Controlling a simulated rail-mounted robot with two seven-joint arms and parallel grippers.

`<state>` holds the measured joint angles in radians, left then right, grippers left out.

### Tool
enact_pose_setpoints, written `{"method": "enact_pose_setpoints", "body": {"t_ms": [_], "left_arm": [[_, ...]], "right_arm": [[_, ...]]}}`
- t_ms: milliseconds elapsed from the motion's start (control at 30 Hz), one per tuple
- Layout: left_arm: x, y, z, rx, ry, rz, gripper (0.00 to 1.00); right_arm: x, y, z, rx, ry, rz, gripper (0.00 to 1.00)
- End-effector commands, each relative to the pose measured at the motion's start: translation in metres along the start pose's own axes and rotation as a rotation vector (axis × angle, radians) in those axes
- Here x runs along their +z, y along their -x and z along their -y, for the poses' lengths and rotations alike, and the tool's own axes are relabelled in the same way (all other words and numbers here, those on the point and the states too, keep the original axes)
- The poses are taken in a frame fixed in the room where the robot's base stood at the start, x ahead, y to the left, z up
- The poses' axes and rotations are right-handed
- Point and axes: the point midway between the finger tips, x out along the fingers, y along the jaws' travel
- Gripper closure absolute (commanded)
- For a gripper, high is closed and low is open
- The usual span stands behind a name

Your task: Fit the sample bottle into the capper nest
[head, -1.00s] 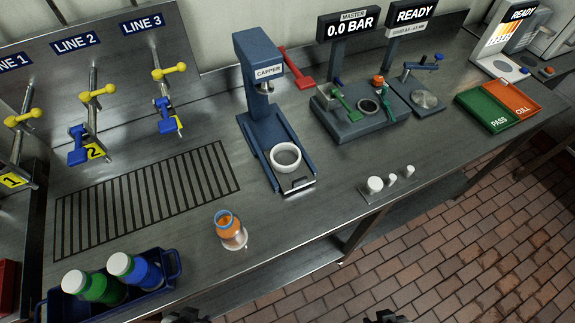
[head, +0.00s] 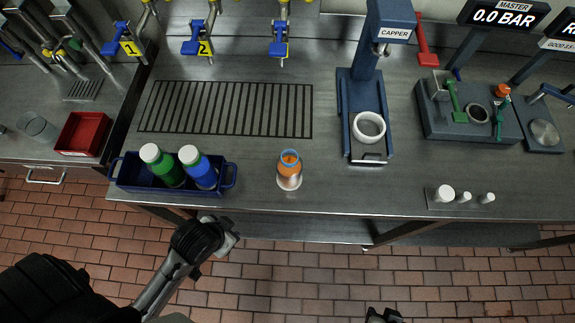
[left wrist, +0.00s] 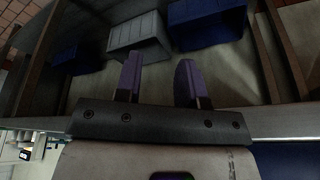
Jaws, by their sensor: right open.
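The sample bottle (head: 289,172), clear with orange contents and a blue ring at its top, stands on the steel counter, left of the blue capper (head: 369,85). The capper nest, a white ring (head: 369,127), sits on the capper's base and looks empty. The bottle is apart from it. My right gripper (head: 384,315) is open at the bottom edge of the head view, well in front of the counter and mostly cut off. My left gripper (left wrist: 160,78) shows two purple fingers apart with nothing between them, facing the shelf under the counter.
A blue crate (head: 228,176) with a green and a blue bottle stands left of the sample bottle. A slotted drain (head: 225,108) lies behind. White caps (head: 445,194) sit on a plate at the right. Grey (left wrist: 140,38) and blue bins (left wrist: 207,25) stand below the counter.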

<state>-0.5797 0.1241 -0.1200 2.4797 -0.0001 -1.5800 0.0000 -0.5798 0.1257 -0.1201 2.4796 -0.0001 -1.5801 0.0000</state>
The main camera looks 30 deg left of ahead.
Motion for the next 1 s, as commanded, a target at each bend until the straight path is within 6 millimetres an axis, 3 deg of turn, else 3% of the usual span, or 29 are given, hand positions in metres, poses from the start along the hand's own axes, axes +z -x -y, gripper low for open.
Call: {"method": "enact_pose_setpoints", "body": {"t_ms": [100, 700, 1000], "left_arm": [[0.0002, 0.0, 0.0009, -0.002, -0.003, 0.0, 0.64], [-0.0005, 0.0002, -0.0023, 0.006, 0.008, -0.001, 0.07], [-0.0021, 0.0062, -0.0008, 0.003, 0.003, 0.0, 0.07]], "right_arm": [[-0.0002, 0.0001, 0.0007, -0.002, -0.002, 0.0, 0.57], [-0.0006, 0.0002, 0.0027, -0.007, -0.009, -0.002, 0.57], [-0.0022, 0.0062, 0.0008, -0.003, -0.003, -0.001, 0.57]]}}
